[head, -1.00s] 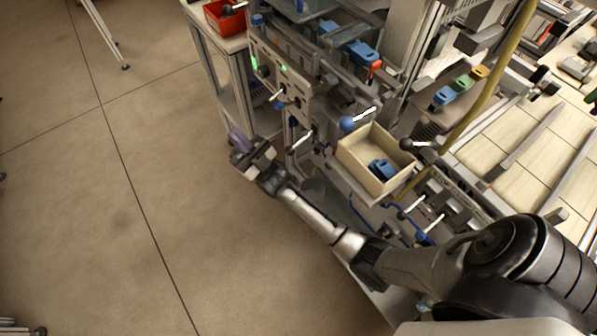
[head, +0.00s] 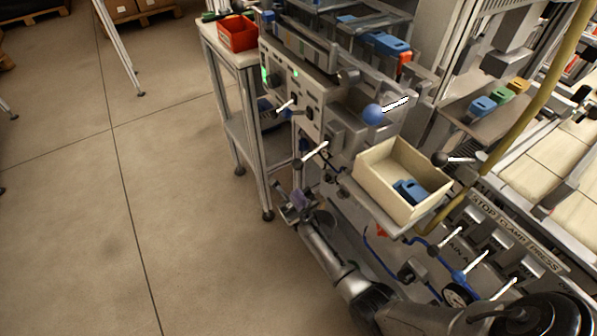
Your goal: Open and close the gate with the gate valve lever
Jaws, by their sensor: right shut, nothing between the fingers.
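I cannot tell which of the several levers is the gate valve lever. One with a dark knob and white bar (head: 314,153) is on the machine's front face, just above my right gripper (head: 293,204). Another (head: 286,106) sits higher on the panel. Lower levers (head: 470,266) line the labelled front. My right gripper is shut and empty, low beside the machine's front, apparently clear of the levers. The gate is not identifiable. My left gripper is out of view.
A cream bin (head: 375,186) with a blue part (head: 410,191) juts from the machine front. A side table (head: 226,62) holds a red bin (head: 238,33). A yellow hose (head: 530,110) hangs at the right.

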